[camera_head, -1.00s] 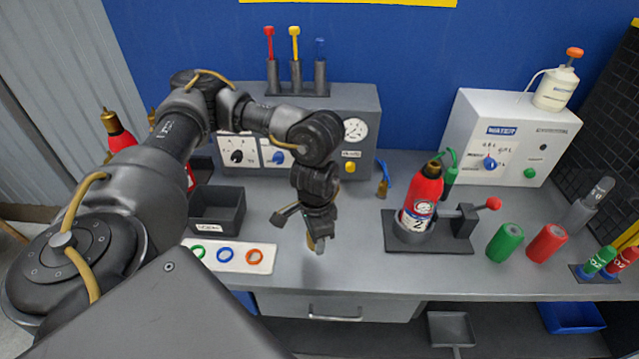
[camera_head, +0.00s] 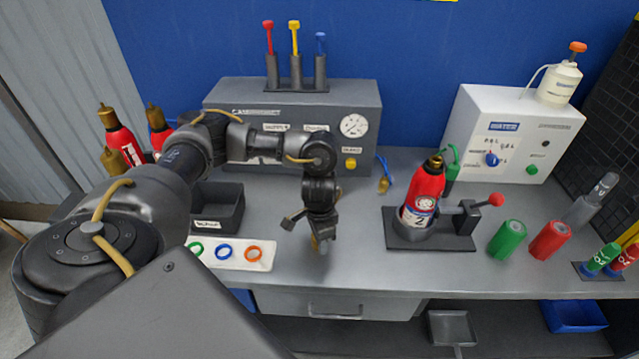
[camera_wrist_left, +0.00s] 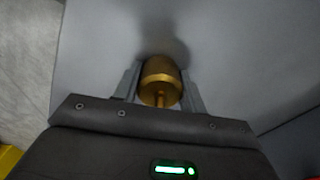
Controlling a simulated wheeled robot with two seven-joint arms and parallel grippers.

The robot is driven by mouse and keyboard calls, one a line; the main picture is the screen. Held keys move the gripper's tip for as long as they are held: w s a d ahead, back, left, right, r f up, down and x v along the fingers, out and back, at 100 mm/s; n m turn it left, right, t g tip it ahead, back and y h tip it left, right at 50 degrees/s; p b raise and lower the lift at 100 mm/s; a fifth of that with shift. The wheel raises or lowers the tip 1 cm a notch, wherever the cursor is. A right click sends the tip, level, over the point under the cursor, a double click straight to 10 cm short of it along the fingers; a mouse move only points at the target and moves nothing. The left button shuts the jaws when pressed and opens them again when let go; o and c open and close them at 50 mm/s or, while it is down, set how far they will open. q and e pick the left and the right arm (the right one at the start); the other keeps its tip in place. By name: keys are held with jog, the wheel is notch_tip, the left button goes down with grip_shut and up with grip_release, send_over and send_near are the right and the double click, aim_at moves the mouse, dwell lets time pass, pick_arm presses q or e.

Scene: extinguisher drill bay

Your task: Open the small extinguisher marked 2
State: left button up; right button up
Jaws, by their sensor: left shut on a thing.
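The small red extinguisher marked 2 (camera_head: 422,195) stands upright in a dark clamp stand (camera_head: 430,239) on the bench, right of centre. Its top shows a short dark and brass neck. My left gripper (camera_head: 321,246) is over the front of the bench, left of the extinguisher and apart from it. It points down. In the left wrist view its fingers are shut on a brass cylindrical piece with a thin stem (camera_wrist_left: 161,82). That piece is mostly hidden in the head view. My right gripper is not in view.
The clamp has a red-knobbed handle (camera_head: 495,200). Green (camera_head: 507,240) and red (camera_head: 549,241) cylinders stand to its right. A black bin (camera_head: 216,208) and a white board with coloured rings (camera_head: 232,254) lie left of my gripper. Bare bench separates gripper and clamp.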

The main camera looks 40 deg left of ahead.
pick_arm(q)
jog(key=o, duration=1.1)
notch_tip(320, 180, up, 12)
jog(key=shift+r+p, duration=0.1)
jog(key=shift+p, duration=0.6)
